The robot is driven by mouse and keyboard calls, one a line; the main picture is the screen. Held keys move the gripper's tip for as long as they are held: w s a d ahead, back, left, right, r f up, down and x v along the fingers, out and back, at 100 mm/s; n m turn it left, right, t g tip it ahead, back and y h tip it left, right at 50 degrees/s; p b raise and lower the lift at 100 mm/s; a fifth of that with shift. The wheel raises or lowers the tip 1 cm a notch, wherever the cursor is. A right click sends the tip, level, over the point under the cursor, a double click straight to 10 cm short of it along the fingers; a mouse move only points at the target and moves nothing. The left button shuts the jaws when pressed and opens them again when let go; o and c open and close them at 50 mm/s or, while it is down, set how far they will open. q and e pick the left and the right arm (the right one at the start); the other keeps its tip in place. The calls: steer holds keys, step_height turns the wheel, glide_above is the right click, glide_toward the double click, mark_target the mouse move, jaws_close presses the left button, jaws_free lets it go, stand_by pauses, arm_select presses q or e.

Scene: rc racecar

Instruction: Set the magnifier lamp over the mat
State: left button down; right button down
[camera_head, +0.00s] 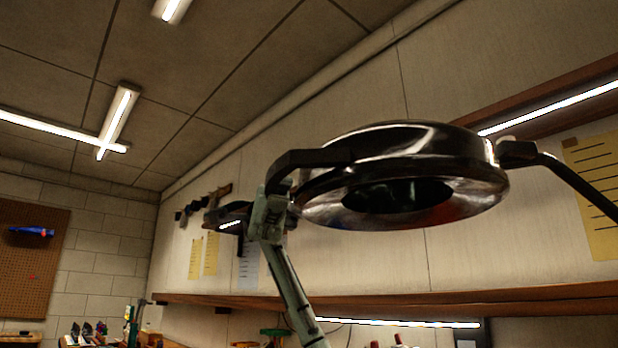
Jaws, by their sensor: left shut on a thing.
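The magnifier lamp's head (440,150), a glossy black ring with a dark round opening underneath, hangs in the air at the centre right. I see it from below, slightly tilted. The lamp's thin dark arm (580,190) joins its right side and runs out of the picture at the right edge. My left gripper (318,174) is at the left side of the head, shut on its rim; my pale green-grey arm comes up from below. The mat is not in view. My right gripper is not in view.
A long wooden shelf (440,304) runs along the wall below and behind the lamp head, with a light strip (400,323) under it. An upper shelf (560,92) is at the right. A pegboard (32,255) hangs at the far left.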

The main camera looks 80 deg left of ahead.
arm_select(q)
steer(key=shift+w+a, duration=0.1)
steer(key=shift+a, duration=0.9)
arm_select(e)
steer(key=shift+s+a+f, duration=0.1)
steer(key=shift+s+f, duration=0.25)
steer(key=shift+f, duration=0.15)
arm_select(q)
steer(key=c, duration=1.9)
jaws_free()
steer(key=shift+o, duration=0.2)
